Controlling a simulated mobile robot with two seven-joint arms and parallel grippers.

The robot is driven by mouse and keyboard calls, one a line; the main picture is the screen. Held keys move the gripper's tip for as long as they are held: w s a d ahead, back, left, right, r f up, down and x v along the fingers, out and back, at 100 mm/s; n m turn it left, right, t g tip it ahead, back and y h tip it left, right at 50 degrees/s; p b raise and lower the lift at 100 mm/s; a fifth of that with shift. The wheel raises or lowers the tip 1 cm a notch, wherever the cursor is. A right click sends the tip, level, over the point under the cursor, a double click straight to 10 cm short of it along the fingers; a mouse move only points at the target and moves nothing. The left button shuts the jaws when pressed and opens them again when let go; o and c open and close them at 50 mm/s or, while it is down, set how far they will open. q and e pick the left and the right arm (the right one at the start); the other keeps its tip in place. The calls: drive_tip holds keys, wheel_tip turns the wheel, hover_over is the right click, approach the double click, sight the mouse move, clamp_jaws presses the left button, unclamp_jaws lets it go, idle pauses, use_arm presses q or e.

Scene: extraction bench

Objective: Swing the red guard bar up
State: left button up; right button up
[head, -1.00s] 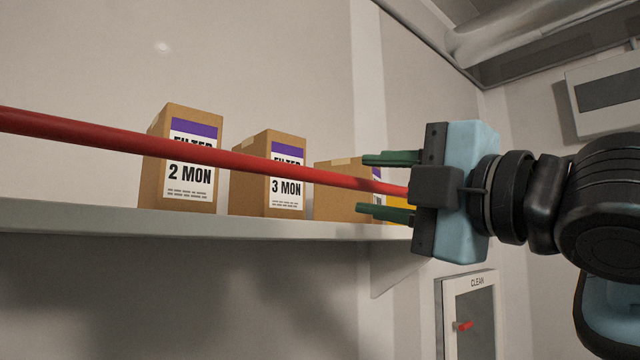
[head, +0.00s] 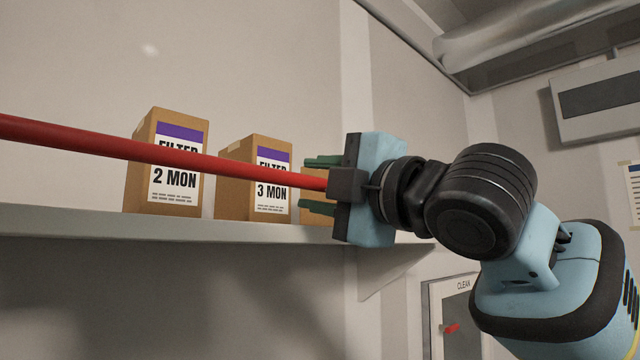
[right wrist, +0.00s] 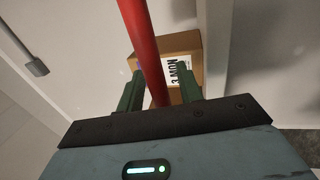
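The red guard bar (head: 160,152) runs across the head view from the left edge, sloping slightly down to the right, in front of the shelf. Its right end is hidden at my right gripper (head: 322,184). That gripper is open, with one green finger above the bar and one below it. In the right wrist view the bar (right wrist: 144,45) passes between the two fingers of the gripper (right wrist: 160,90), nearer the left finger, with a gap to the right finger. Contact with the left finger cannot be told. My left gripper is not in view.
A grey shelf (head: 100,225) behind the bar carries a "2 MON" filter box (head: 140,165), a "3 MON" filter box (head: 236,180) and another box partly hidden by my gripper. A cabinet marked CLEAN (head: 462,300) stands lower right.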

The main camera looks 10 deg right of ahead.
clamp_jaws()
drive_tip(key=shift+s+d+r, duration=0.1)
drive_tip(key=shift+r, duration=0.1)
idle(1.0)
unclamp_jaws()
drive_tip(key=shift+f, duration=0.1)
drive_tip(key=v, duration=0.7)
drive_tip(key=shift+s+d, duration=0.2)
drive_tip(key=shift+s, duration=0.15)
drive_tip(key=shift+f, duration=0.1)
drive_tip(key=shift+c, duration=0.4)
